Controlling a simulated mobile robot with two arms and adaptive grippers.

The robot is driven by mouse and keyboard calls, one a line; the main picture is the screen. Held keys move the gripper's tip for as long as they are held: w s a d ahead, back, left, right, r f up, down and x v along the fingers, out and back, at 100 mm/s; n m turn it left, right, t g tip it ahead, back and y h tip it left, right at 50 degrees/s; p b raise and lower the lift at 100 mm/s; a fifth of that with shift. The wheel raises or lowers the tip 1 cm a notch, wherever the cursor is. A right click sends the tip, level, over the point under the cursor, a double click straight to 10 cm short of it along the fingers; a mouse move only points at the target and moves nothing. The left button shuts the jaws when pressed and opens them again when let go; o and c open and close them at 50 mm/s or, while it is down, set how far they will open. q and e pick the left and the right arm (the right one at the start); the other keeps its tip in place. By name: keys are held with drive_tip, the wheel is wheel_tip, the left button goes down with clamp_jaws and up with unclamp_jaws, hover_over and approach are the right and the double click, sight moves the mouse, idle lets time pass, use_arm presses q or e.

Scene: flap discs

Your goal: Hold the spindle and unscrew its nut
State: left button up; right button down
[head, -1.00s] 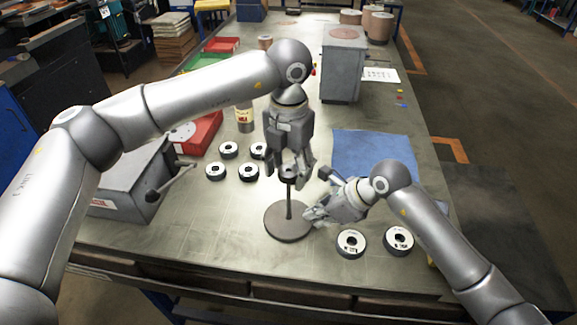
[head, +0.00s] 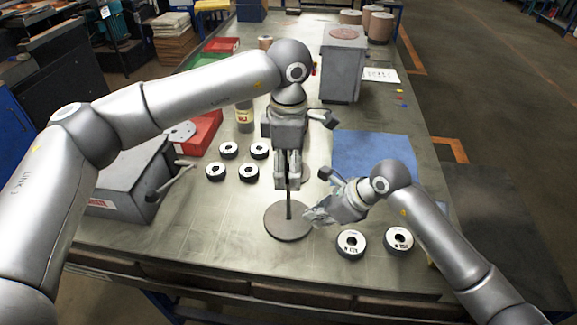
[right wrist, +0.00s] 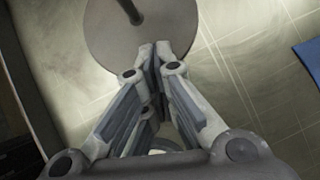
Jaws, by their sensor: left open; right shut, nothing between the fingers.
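The spindle is a thin dark upright rod on a round grey base (head: 284,229) near the front middle of the table. Its base also shows in the right wrist view (right wrist: 112,32). My left gripper (head: 288,184) points down over the rod's top, open, with its fingers around or just in front of the top. The nut is hidden behind these fingers, so I cannot tell whether they touch it. My right gripper (head: 312,217) is shut and empty beside the base's right edge. In the right wrist view its closed fingertips (right wrist: 154,50) overlap the base's rim; the rod is apart from them.
Several black and white discs (head: 249,172) lie left of the spindle; two more (head: 351,243) lie right of it. A blue mat (head: 372,155) is at right. A grey machine (head: 125,185) with a lever stands left. A bottle (head: 244,118) and grey box (head: 342,65) stand behind.

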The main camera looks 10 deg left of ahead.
use_arm(q)
drive_tip(key=m, duration=1.5)
drive_tip(key=shift+c, duration=0.4)
